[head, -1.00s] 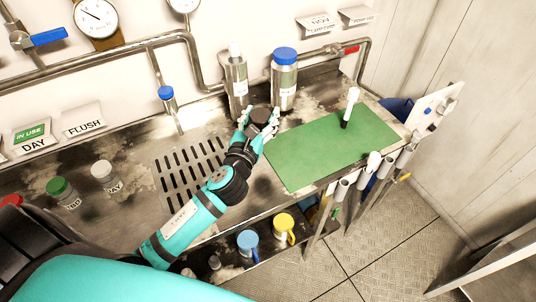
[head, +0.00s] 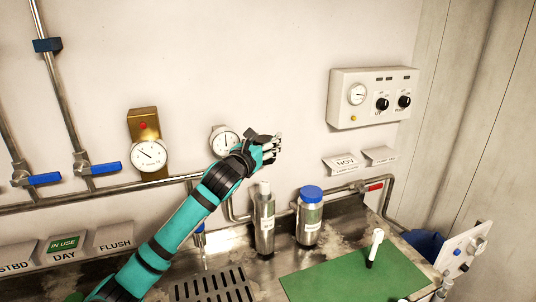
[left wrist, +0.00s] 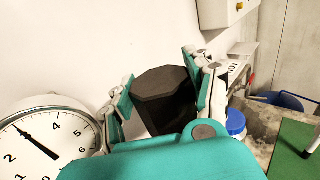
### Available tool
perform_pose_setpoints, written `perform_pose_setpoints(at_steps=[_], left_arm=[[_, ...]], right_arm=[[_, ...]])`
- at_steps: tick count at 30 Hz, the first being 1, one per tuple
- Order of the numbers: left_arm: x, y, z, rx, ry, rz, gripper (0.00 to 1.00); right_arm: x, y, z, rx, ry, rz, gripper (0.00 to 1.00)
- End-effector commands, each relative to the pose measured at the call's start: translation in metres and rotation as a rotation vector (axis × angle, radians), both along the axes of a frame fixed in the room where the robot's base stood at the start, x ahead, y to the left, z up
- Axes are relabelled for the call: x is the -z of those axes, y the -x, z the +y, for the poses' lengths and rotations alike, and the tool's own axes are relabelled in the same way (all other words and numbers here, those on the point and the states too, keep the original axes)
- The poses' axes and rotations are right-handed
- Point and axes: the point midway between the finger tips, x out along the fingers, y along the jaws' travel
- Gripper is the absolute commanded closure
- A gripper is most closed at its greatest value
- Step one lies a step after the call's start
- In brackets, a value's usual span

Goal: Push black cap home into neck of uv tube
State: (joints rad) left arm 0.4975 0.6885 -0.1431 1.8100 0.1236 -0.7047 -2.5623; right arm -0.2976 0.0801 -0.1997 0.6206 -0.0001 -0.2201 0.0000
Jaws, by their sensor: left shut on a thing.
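My left gripper (head: 268,148) is raised in front of the wall, above the steel cylinders. It is shut on the black cap (left wrist: 165,85), a dark faceted piece held between the fingers in the left wrist view. The fingers hide part of the cap in the head view. A slim steel cylinder with a narrow white top (head: 264,222), which looks like the uv tube, stands upright below the gripper. The cap is well apart from it. My right gripper is not in view.
A blue-lidded steel canister (head: 310,218) stands right of the slim cylinder. A green mat (head: 350,280) holds an upright white marker-like piece (head: 375,248). A round gauge (head: 224,140) and pipes are close behind my arm. A control box (head: 375,98) hangs at right.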

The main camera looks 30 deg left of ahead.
Motion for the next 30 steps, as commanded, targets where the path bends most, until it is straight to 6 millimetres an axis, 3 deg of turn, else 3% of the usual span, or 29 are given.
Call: perform_pose_setpoints(at_steps=[14,30], left_arm=[[-0.004,0.0,0.001,-0.002,-0.003,0.001,0.69],[0.05,0.0,0.0,0.0,0.0,0.0,0.69]], right_arm=[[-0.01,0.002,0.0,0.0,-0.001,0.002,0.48],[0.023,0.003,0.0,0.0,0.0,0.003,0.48]])
